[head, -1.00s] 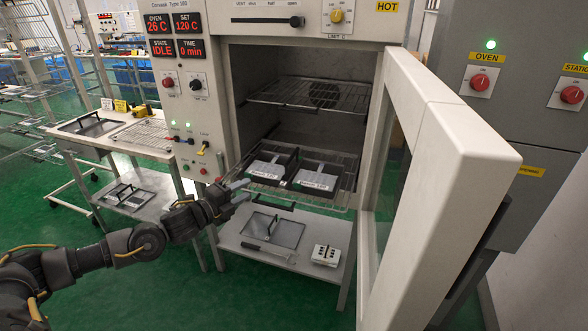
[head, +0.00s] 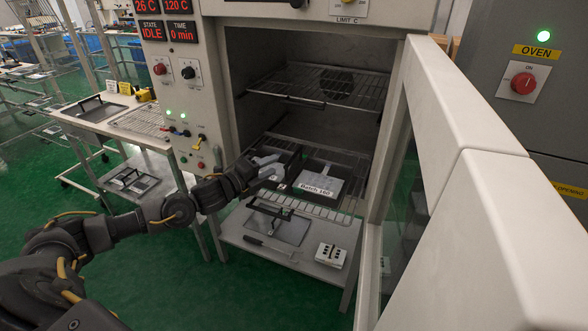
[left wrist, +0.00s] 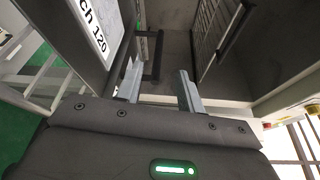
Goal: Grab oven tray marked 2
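Two dark trays with grey contents sit side by side on the oven's lower wire rack in the head view. The right tray (head: 322,188) has a label reading like "Batch 160". The left tray (head: 285,182) is partly hidden by my left gripper (head: 266,165), whose fingers reach over it. In the left wrist view my left gripper (left wrist: 160,85) is open, with a gap between its two metal fingers. A label ending in "120" (left wrist: 90,28) shows on a surface at the left. A dark bar (left wrist: 153,58) appears beyond the fingers. I cannot read a 2 on either tray. My right gripper is not in view.
The oven door (head: 450,130) stands open on the right. An upper wire rack (head: 315,88) is empty above the trays. A shelf (head: 290,255) below holds a flat tray and a small white block. A side table (head: 150,130) stands at the left.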

